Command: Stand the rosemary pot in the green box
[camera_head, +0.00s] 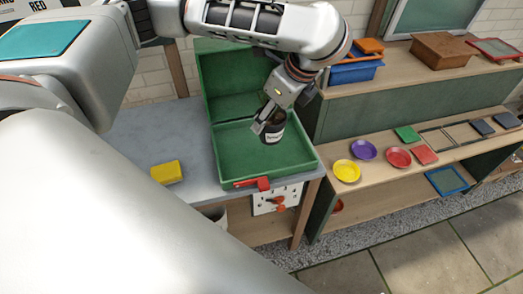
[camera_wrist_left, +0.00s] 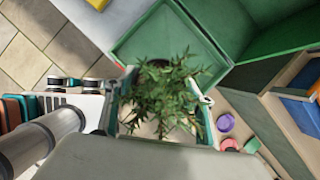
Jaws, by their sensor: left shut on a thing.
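The green box (camera_head: 232,164) stands on the grey worktop with its lid (camera_head: 230,80) raised at the back. My left gripper (camera_head: 268,122) is shut on the dark rosemary pot (camera_head: 273,134), which carries a white label. The pot appears over the inside of the box, toward its right side, slightly tilted. I cannot tell whether it touches the box floor. In the left wrist view the leafy rosemary (camera_wrist_left: 165,92) fills the space between the fingers and hides the pot. The box (camera_wrist_left: 155,30) shows beyond it. My right gripper is in neither view.
A yellow block (camera_head: 167,172) lies on the worktop (camera_head: 140,130) left of the box. A red latch (camera_head: 252,184) sits at the box's front edge. Shelves on the right hold coloured saucers (camera_head: 347,171), a blue crate (camera_head: 352,72) and a brown box (camera_head: 442,48).

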